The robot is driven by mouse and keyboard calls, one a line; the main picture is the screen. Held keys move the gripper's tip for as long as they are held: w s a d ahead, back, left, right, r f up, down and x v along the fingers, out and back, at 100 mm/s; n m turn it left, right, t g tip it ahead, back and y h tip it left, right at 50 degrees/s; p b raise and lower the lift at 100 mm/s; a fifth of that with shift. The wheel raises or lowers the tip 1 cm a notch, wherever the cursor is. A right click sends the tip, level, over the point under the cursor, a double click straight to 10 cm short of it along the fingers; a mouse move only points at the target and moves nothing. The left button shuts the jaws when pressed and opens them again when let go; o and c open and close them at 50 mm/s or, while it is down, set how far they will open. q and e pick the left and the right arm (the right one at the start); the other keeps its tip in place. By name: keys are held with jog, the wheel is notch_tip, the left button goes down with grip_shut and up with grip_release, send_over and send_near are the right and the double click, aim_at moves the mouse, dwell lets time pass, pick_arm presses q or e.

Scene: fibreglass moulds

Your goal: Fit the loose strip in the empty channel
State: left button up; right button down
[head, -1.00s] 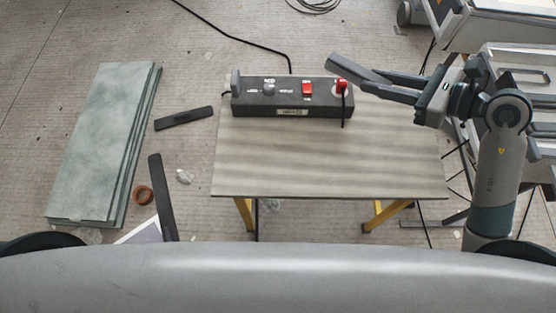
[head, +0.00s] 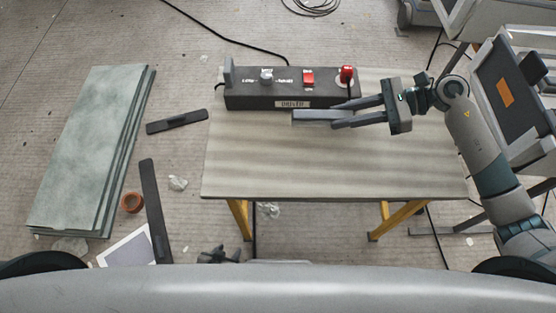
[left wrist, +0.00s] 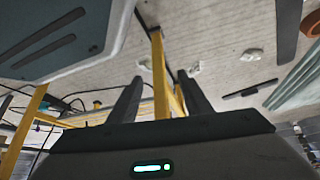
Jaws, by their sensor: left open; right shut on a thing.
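My right gripper (head: 338,113) is shut on a short grey bar (head: 312,117), which looks like the loose strip. It holds the bar roughly level at the front of the dark control box (head: 240,102); whether they touch I cannot tell. My left gripper (head: 218,255) barely shows at the bottom edge of the head view, low in front of the table. In the left wrist view its two fingers (left wrist: 161,97) are apart with nothing between them. I cannot make out an empty channel in either view.
The box, with a lever, a knob and red controls, stands at the back of the table (head: 300,165). Grey-green panels (head: 85,150) lie stacked on the floor at left. Dark flat pieces (head: 177,122) and a brown ring (head: 132,203) lie nearby. The table's front is clear.

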jog(key=shift+s+a+f+p, duration=0.2)
jog(key=shift+a+p, duration=0.1)
jog(key=shift+a, duration=0.15)
jog(key=s+a+f+p, duration=0.1)
jog(key=a+f, duration=0.1)
jog(key=a, duration=0.1)
jog(key=s+a+f+p, duration=0.1)
jog(key=a+f, duration=0.1)
jog(key=a, duration=0.1)
jog(key=s+a+f+p, duration=0.1)
jog(key=s+a+f, duration=0.1)
jog(key=a, duration=0.1)
jog(key=shift+a+p, duration=0.25)
jog(key=shift+p, duration=0.05)
jog(key=shift+a+f, duration=0.2)
jog(key=shift+f, duration=0.05)
pick_arm(q)
jog(key=s, duration=0.4)
jog(key=shift+s+a+f, duration=0.2)
jog(key=shift+s, duration=0.1)
pick_arm(e)
jog(key=shift+f, duration=0.15)
